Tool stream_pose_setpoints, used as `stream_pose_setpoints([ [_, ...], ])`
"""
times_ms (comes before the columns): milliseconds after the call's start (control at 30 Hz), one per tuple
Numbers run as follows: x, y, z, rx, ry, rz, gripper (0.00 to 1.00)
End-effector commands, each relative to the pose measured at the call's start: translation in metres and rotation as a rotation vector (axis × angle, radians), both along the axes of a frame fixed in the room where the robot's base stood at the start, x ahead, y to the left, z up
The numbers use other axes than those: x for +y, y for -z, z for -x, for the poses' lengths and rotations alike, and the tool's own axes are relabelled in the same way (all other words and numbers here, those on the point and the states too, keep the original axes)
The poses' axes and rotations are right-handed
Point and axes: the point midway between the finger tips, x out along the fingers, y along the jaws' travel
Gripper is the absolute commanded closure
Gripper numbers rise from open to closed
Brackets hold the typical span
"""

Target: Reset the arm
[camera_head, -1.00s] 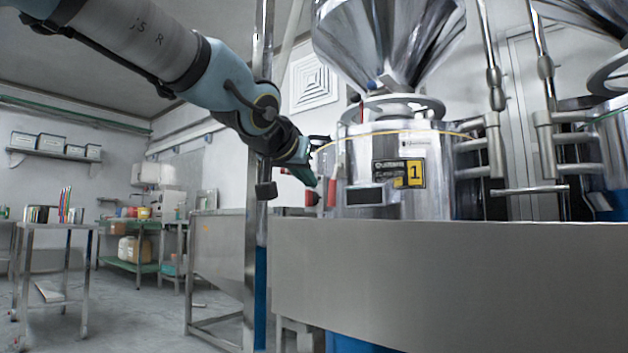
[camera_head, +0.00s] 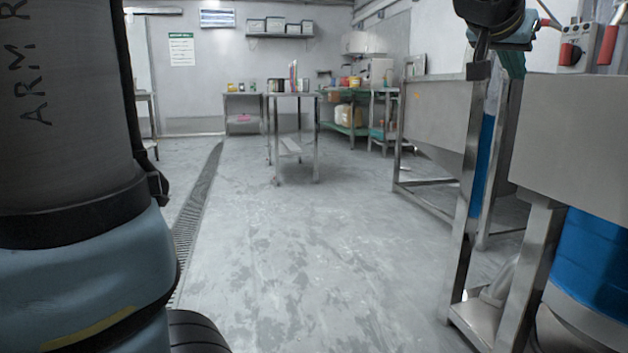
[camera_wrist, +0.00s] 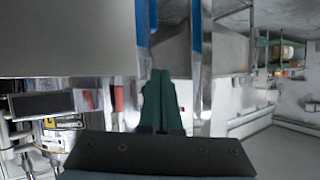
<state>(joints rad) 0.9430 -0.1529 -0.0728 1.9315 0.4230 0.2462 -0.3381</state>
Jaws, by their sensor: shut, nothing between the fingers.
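My gripper (camera_wrist: 159,76) shows in the wrist view as two dark green fingers lying together, with nothing between them. In the head view it is at the upper right (camera_head: 512,66), pointing down beside the steel equipment and partly cut off by the frame's top. My upper arm fills the left side of the head view. The grinder body with its yellow label (camera_wrist: 50,123) appears upside down at the lower left of the wrist view. A control box with red parts (camera_head: 573,55) is to the right of my gripper in the head view.
A steel panel (camera_head: 570,130) and a steel bin (camera_head: 436,117) stand at the right, with a blue drum (camera_head: 592,262) below. A steel cart (camera_head: 293,97) stands farther back. The middle floor (camera_head: 290,250) is open, with a drain grate (camera_head: 197,200) at left.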

Motion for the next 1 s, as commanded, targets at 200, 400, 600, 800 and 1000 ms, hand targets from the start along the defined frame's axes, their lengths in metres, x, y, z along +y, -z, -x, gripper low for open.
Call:
stream_pose_setpoints([
  [200,0.106,0.084,-0.079,0.193,-0.251,-0.185,1.0],
  [400,0.228,0.16,-0.098,0.427,-0.479,-0.321,1.0],
  [600,0.326,0.212,-0.071,0.654,-0.655,-0.392,1.0],
  [800,0.387,0.24,-0.029,0.843,-0.779,-0.416,1.0],
  [1000,0.415,0.235,0.002,0.955,-0.841,-0.418,1.0],
])
